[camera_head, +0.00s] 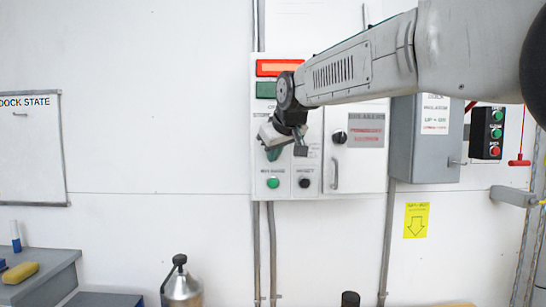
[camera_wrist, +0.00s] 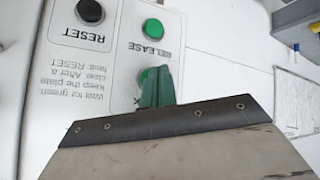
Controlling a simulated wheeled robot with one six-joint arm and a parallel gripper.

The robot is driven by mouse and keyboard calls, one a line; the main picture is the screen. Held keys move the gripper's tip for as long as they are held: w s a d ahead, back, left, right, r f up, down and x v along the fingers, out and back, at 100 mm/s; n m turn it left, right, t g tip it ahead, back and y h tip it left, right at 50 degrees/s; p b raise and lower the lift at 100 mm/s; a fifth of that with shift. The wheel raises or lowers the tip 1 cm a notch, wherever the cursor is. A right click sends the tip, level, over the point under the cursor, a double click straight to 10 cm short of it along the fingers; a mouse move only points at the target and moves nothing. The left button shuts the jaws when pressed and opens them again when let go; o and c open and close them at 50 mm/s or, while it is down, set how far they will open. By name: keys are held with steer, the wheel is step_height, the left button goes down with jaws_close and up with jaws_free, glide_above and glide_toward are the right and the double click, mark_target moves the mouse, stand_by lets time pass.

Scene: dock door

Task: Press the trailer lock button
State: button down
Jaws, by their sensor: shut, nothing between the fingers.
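The white control panel (camera_head: 314,190) hangs on the wall. My gripper (camera_head: 274,154) is in front of its left half, with green fingers shut and empty. In the wrist view the panel appears upside down and the fingers (camera_wrist: 157,86) cover most of a green button (camera_wrist: 147,75). Its label is mostly hidden, with only a final K showing. I cannot tell whether the fingertips touch it. A green RELEASE button (camera_wrist: 153,27) and a black RESET button (camera_wrist: 90,11) are clear of the fingers. Both also show low on the panel in the head view.
An orange-red lamp (camera_head: 279,67) and a darker green one (camera_head: 266,90) are at the panel's top. A grey box (camera_head: 425,158) and a black button station (camera_head: 487,132) are to the right. A metal flask (camera_head: 182,287) stands below. Open wall lies left of the panel.

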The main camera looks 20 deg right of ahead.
steer(key=shift+w, duration=0.1)
steer(key=shift+w+d, duration=0.15)
steer(key=shift+w, duration=0.15)
steer(key=shift+w+d, duration=0.1)
steer(key=shift+w, duration=0.3)
stand_by(0.6)
steer(key=shift+s, duration=0.15)
steer(key=shift+s+a, duration=0.25)
steer(key=shift+s, duration=0.4)
steer(key=shift+s, duration=0.1)
steer(key=shift+s+a, duration=0.25)
steer(key=shift+s, duration=0.5)
steer(key=shift+s+a, duration=0.25)
steer(key=shift+s, duration=0.55)
steer(key=shift+s+a, duration=0.25)
steer(key=shift+s, duration=0.5)
